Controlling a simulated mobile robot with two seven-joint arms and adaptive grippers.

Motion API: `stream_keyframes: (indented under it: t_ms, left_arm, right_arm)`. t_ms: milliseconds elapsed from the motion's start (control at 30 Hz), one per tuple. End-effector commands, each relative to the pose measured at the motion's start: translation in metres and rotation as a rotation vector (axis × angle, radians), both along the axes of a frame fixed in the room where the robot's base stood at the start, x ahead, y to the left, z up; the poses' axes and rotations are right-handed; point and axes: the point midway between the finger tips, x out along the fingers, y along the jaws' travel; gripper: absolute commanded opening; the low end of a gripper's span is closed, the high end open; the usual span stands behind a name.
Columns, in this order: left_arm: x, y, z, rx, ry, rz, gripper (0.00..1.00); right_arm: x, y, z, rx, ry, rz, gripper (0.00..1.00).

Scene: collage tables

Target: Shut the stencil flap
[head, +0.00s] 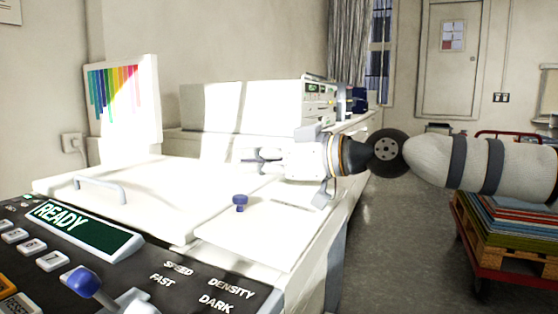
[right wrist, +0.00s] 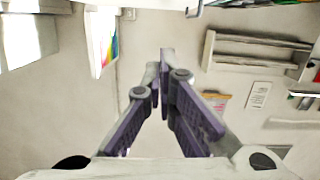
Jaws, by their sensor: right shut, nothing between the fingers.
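The white machine has a flat top panel with a light grey bar handle (head: 100,186) at its left. Another flat white panel (head: 270,225) with a blue knob (head: 240,202) lies to its right, nearer the side edge. Neither is labelled, so I cannot tell which is the stencil flap. Both look level. My right gripper (head: 252,159) reaches in from the right and hovers above and behind the blue knob, apart from it. In the right wrist view its purple-padded fingers (right wrist: 166,52) meet at the tips, empty. My left gripper is out of view.
A dark control panel with a READY display (head: 85,228) and a blue-knobbed lever (head: 84,281) lies in front. An upright colour-striped board (head: 151,120) stands at the back left. A white boxy device (head: 230,105) stands behind. Floor (head: 410,240) is open at the right, beside a loaded pallet cart (head: 490,240).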

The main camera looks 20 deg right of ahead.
Motion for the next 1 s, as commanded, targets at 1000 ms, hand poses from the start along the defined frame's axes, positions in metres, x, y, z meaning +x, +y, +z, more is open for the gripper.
stream_keyframes:
  t_ms: [1000]
  left_arm:
    - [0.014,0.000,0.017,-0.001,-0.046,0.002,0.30]
  right_arm:
    - [0.010,0.007,-0.055,-0.094,0.096,-0.002,0.00]
